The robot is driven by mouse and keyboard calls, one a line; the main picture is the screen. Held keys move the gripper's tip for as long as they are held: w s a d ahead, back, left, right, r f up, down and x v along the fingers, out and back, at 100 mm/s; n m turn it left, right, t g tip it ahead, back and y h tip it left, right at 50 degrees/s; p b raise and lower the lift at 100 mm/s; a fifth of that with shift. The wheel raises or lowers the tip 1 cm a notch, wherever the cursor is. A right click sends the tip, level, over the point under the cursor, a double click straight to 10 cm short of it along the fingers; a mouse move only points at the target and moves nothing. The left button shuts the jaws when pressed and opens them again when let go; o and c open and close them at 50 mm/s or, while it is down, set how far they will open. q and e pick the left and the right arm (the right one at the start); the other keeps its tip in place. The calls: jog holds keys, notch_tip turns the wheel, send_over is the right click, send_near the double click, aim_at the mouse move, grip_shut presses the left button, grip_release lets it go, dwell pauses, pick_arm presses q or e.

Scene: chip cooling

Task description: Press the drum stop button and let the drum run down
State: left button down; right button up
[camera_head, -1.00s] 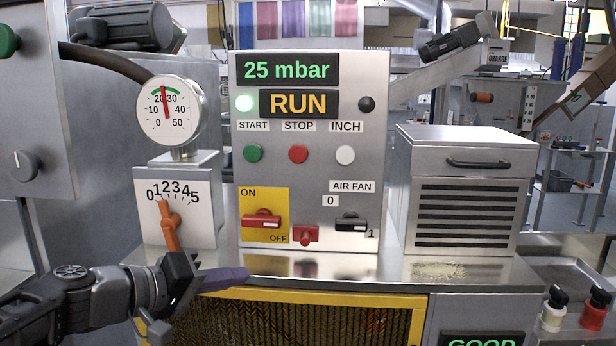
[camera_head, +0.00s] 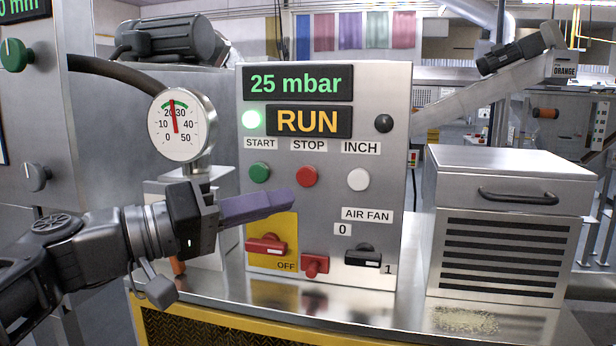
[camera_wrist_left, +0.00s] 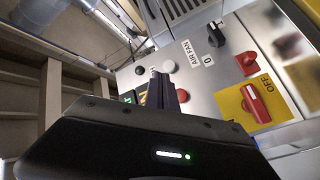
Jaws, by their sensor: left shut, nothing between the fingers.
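The control panel (camera_head: 395,120) stands upright on a steel bench. Its red STOP button (camera_head: 307,176) sits under the STOP label, between the green START button (camera_head: 260,173) and the white INCH button (camera_head: 358,180). In the left wrist view, the fingers (camera_wrist_left: 162,92) point at the panel beside a red button (camera_wrist_left: 182,95). My right gripper is not in view.
The round gauge (camera_head: 176,128) stands left of the panel, behind my left arm. Below the buttons are the red power switch (camera_head: 266,246), a red lever (camera_head: 315,265) and the black air fan switch (camera_head: 363,256). A vented steel box (camera_head: 505,225) stands at right.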

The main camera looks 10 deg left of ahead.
aim_at(307, 176)
pick_arm(q)
jog(key=w+p, duration=0.3)
jog(key=w, duration=0.5)
jog(key=shift+w+d, duration=0.25)
jog(key=shift+w, duration=0.05)
jog(key=shift+w, duration=0.15)
dwell(1.8)
jog(key=shift+w, duration=0.3)
